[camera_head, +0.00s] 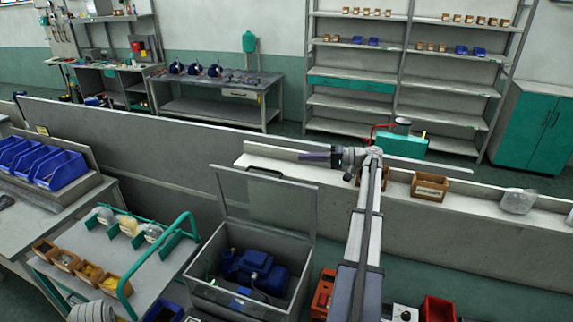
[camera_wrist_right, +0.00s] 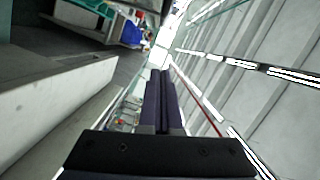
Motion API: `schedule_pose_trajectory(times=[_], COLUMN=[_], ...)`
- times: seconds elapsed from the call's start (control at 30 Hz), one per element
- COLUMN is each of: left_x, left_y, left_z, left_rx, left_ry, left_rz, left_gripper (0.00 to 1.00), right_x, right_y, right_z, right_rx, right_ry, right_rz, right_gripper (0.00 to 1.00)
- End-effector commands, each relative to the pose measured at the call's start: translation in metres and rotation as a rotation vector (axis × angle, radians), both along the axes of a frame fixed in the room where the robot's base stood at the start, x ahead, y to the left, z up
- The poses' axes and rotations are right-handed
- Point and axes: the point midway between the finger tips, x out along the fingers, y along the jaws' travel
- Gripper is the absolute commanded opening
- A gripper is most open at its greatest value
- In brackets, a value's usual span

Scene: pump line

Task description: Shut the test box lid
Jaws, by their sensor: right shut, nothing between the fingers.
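The test box (camera_head: 199,280) is a grey open-topped box in the lower middle of the head view. Its lid (camera_head: 265,205), a framed panel with a handle at the top, stands raised at the back edge. A blue pump (camera_head: 254,270) sits inside the box. My right gripper (camera_head: 305,157) is shut and empty, pointing left, above and behind the lid's top edge and apart from it as far as I can tell. Its closed fingers also show in the right wrist view (camera_wrist_right: 162,100). The left gripper is not in view.
A green-railed cart (camera_head: 75,265) with small bins stands to the left. Red bins (camera_head: 437,308) lie at the lower right.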

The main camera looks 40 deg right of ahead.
Motion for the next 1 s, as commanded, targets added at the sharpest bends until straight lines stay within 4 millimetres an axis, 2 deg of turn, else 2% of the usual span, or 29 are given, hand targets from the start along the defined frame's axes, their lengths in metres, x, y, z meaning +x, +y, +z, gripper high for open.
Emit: schedule_pose_trajectory(times=[0.5, 0.7, 1.0], left_x=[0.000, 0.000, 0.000], left_y=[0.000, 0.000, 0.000], left_z=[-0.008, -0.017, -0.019], left_rx=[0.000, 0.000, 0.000], left_ry=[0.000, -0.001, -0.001], left_rz=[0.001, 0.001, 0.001], left_gripper=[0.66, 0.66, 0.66], right_x=[0.074, 0.058, 0.054], right_y=[0.064, 0.087, 0.095], right_z=[-0.007, -0.017, -0.019], right_rx=[0.000, 0.000, 0.000], right_ry=[0.000, 0.000, 0.000], right_rz=[0.003, 0.001, 0.001], right_gripper=[0.00, 0.00, 0.00])
